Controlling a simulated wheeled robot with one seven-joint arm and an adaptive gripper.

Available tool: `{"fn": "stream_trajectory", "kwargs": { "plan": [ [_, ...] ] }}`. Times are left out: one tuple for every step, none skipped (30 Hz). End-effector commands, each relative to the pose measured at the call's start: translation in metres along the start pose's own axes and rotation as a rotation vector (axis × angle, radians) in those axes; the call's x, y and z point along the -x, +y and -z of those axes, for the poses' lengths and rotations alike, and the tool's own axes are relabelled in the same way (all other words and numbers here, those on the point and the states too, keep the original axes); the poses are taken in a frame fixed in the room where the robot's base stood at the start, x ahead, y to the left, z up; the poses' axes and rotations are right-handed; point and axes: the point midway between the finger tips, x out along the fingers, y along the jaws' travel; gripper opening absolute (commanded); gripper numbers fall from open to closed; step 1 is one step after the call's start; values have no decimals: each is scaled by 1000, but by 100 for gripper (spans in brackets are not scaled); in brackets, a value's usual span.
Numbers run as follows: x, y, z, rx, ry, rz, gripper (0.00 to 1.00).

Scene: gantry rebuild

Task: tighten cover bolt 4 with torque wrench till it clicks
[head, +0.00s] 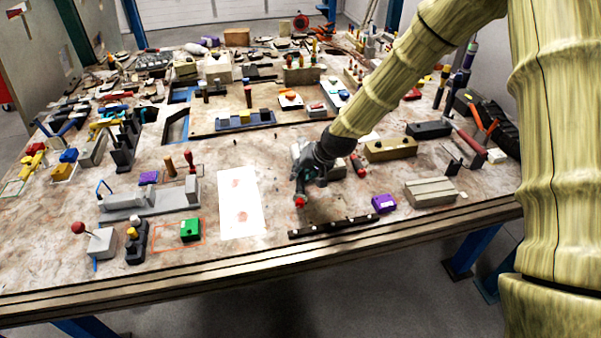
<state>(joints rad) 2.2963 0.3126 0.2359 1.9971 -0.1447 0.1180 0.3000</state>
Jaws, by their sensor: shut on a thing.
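My gripper (304,186) is at the end of the arm, low over the middle front of the bench. It is shut on a dark thing with a red end (299,201) that points toward the bench's front edge. Most of this thing is hidden by the gripper, so I cannot tell if it is the torque wrench. A long black bar (335,227) lies along the front edge, just in front of the gripper and apart from it. I cannot pick out the cover or bolt 4 at this size.
A white sheet with reddish marks (240,203) lies left of the gripper. A purple block (384,203) and a grey ribbed block (431,192) stand to the right, a tan block (391,149) behind. A green block (190,230) is at front left. The far bench (235,122) is crowded.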

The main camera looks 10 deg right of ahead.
Motion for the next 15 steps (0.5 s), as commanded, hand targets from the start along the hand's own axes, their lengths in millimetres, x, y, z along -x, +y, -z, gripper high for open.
{"fn": "stream_trajectory", "kwargs": {
  "plan": [
    [0,0,0,0,1,1,0],
    [-1,0,0,0,1,1,0],
    [0,0,0,0,1,1,0],
    [0,0,0,0,1,1,0],
    [0,0,0,0,1,1,0],
    [0,0,0,0,1,1,0],
    [0,0,0,0,1,1,0],
    [0,0,0,0,1,1,0],
    [0,0,0,0,1,1,0],
    [0,0,0,1,1,1,0],
    [0,0,1,3,0,2,0],
    [0,1,1,7,-3,5,0],
    [1,2,2,13,-6,8,0],
    [2,4,2,20,-10,11,0],
    [2,6,3,31,-17,16,0]
  ]
}}
